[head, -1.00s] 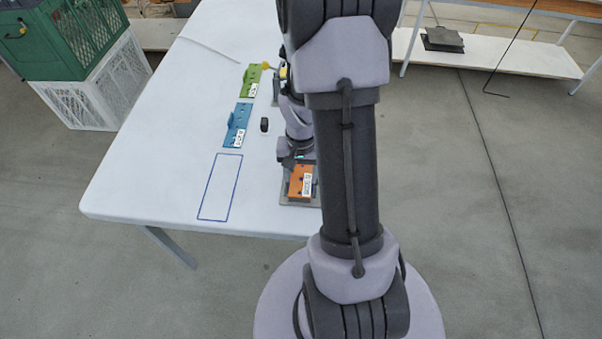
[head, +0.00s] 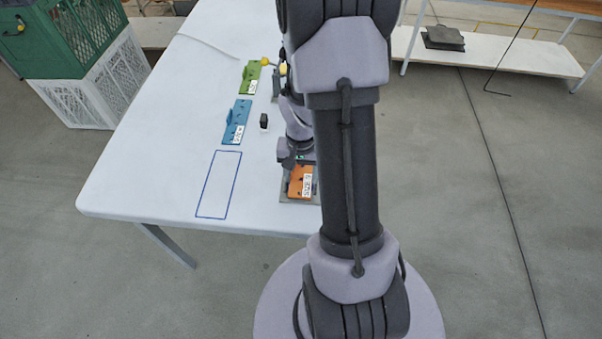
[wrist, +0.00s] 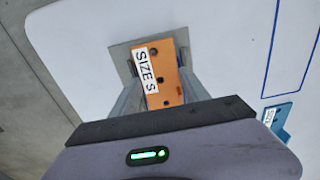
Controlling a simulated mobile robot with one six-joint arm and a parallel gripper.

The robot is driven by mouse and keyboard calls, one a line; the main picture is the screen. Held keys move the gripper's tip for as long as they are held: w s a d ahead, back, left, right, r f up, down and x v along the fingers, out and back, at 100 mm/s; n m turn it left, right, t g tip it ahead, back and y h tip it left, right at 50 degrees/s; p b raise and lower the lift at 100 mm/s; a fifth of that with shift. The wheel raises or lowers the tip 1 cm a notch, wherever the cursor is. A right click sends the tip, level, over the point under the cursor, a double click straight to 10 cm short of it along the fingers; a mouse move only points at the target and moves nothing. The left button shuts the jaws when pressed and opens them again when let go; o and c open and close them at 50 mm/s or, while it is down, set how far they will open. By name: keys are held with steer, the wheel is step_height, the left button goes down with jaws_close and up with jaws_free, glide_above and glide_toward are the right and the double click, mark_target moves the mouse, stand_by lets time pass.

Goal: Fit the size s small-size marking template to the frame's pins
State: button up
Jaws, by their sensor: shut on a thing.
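The orange marking template (head: 300,181) carries a white label that reads SIZE S in the wrist view (wrist: 168,82). My gripper (wrist: 162,94) is shut on the template, a finger on each side of it. The grey frame (head: 300,201) lies under and around the template near the table's front edge; its plate also shows in the wrist view (wrist: 120,57). The template lies over the plate, slightly turned against it. Dark round spots show on the template. I cannot tell whether the pins pass through its holes.
A blue template (head: 237,122) and a green template (head: 252,77) lie farther back on the white table (head: 150,165). A small black block (head: 264,121) stands beside the blue one. An empty blue-outlined rectangle (head: 219,184) is left of the frame.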

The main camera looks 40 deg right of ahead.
steer(key=shift+f, duration=0.1)
steer(key=o, duration=1.5)
steer(key=shift+c, duration=0.2)
steer(key=shift+r+p, duration=1.95)
steer(key=shift+r, duration=0.6)
